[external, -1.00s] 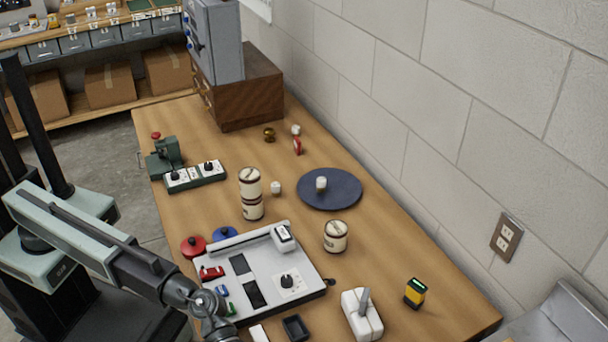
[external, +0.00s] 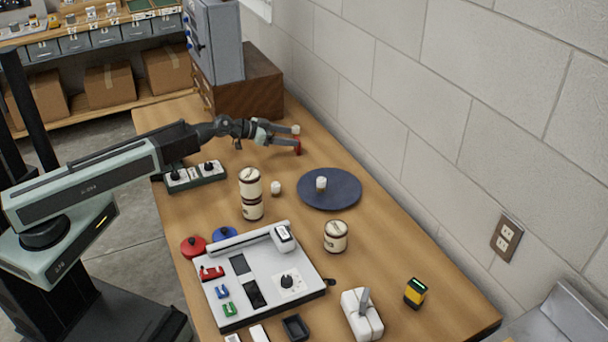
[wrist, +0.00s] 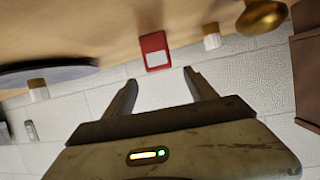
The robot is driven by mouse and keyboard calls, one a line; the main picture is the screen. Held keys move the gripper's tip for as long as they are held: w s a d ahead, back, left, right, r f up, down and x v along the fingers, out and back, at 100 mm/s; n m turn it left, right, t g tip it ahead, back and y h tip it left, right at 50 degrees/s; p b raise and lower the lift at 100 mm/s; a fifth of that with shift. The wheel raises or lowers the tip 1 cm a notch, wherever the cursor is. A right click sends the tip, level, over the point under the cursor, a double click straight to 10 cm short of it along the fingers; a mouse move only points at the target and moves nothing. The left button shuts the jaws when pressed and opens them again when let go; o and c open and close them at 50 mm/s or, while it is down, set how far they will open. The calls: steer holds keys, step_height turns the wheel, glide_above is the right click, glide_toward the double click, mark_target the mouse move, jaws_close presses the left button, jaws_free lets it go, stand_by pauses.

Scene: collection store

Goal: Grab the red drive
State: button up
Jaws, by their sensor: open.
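The red drive (wrist: 155,50) is a small red block with a white label, standing on the table in the wrist view. It is just beyond my fingertips and roughly between them, slightly left of the middle. In the external view the red drive (external: 298,147) shows at the far part of the table near the wall, at the end of my gripper (external: 284,138). My gripper (wrist: 160,77) is open, with nothing between its fingers. Whether a finger touches the drive cannot be told.
A white-topped knob (wrist: 212,38) and a brass knob (wrist: 262,17) stand right of the drive. A brown wooden cabinet (external: 250,92) is behind. A dark blue round plate (external: 340,200) with a small white piece lies nearer. The wall is close behind the drive.

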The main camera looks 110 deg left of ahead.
mark_target(305, 151)
steer(key=shift+s+f, duration=0.25)
steer(key=shift+f, duration=0.25)
steer(key=shift+b+x, duration=0.45)
steer(key=shift+x, duration=0.9)
steer(key=b+x, duration=0.2)
steer(key=x, duration=0.3)
steer(key=shift+w+f, duration=0.1)
steer(key=shift+f, duration=0.1)
steer(key=shift+d+r, duration=0.1)
steer(key=shift+r, duration=0.05)
jaws_close()
